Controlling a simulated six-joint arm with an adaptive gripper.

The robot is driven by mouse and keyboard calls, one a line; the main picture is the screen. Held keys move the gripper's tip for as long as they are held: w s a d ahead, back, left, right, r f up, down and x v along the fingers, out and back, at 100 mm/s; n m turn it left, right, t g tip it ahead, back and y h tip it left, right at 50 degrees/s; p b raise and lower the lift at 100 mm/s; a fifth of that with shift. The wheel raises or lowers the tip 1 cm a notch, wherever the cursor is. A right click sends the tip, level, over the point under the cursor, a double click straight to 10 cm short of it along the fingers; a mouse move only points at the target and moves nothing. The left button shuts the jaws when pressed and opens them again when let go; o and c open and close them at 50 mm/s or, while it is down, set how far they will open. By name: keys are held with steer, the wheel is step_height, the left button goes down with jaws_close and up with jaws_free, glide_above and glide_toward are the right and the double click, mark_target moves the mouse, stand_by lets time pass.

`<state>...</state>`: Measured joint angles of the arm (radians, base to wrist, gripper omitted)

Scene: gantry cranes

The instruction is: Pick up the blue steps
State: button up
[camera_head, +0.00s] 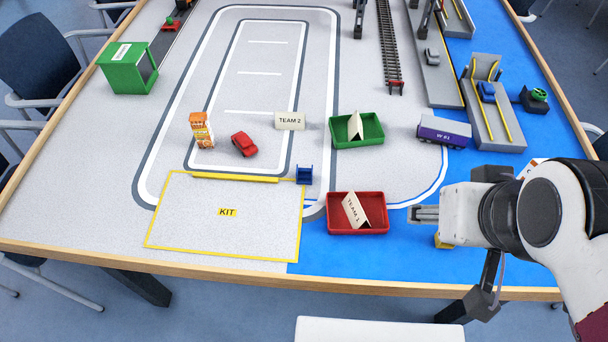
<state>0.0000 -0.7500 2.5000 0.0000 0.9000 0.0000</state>
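The blue steps (304,175) are a small blue block-like piece standing on the table. They are just above the top right corner of the yellow-outlined KIT area (190,245), left of the red tray. My gripper (424,214) is to the right of the red tray, pointing left, well apart from the steps. Its fingers look small from here, and I cannot tell how far open they are. Nothing shows between them.
The red tray (338,228) with a card lies between my gripper and the steps. A green tray (345,140) stands behind it. A purple wagon (443,131), TEAM 2 card (290,121), red car (244,144) and orange-white box (202,130) are nearby. The KIT area is empty.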

stand_by(0.3)
steer(key=w+a+f+t+y, duration=0.1)
steer(key=w+a+f, duration=0.4)
steer(key=w+a, duration=0.3)
steer(key=w+a+f+t+y, duration=0.15)
steer(key=w+a+f, duration=0.25)
steer(key=w+a, duration=0.5)
steer(key=w+a+f+m+t, duration=0.1)
steer(key=w+a+f, duration=0.1)
steer(key=w+f, duration=0.5)
steer(key=t+h, duration=0.2)
steer(key=t, duration=0.2)
glide_toward(304, 175)
steer(key=shift+w+d+r+n+g, duration=0.1)
steer(key=shift+w+r+n+g, duration=0.1)
steer(key=shift+w+r, duration=0.35)
steer(key=shift+w+d+r+n+g, duration=0.1)
steer(key=shift+w+d+r+n, duration=0.1)
steer(key=shift+w+r, duration=0.3)
steer(key=shift+s+a+f+n+t, duration=0.1)
steer(key=shift+s+f+n+t, duration=0.25)
steer(key=shift+s+t, duration=0.2)
steer(key=shift+w, duration=0.1)
steer(key=shift+x, duration=1.3)
